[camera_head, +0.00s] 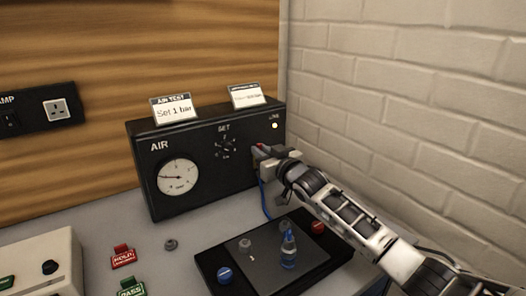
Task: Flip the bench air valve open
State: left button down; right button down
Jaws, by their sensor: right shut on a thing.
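The black air box (200,195) stands at the back of the bench, with a round gauge (178,177), a SET dial (226,148) and a small lit lamp (275,125) on its front. My right gripper (262,153) reaches in from the right and is shut at the right part of the box's front. A bit of red, seemingly the air valve's handle (260,147), shows between its fingers. The gripper hides most of the valve, so its angle is unclear. My left gripper is out of view.
A blue hose (264,198) hangs below my right gripper. Red HOLD (123,257) and green PASS (131,287) markers stand left. A brick wall (410,95) bounds the right.

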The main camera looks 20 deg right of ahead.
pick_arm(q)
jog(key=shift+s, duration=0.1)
pick_arm(e)
jog(key=c, duration=1.4)
grip_release()
jog(key=shift+c, duration=0.2)
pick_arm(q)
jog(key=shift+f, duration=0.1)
pick_arm(e)
jog(key=shift+s, duration=0.1)
pick_arm(q)
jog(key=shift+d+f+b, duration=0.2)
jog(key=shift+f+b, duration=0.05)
jog(key=shift+b, duration=0.7)
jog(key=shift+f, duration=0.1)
pick_arm(e)
jog(key=s+d, duration=0.2)
jog(key=s, duration=1.3)
jog(key=shift+s, duration=0.3)
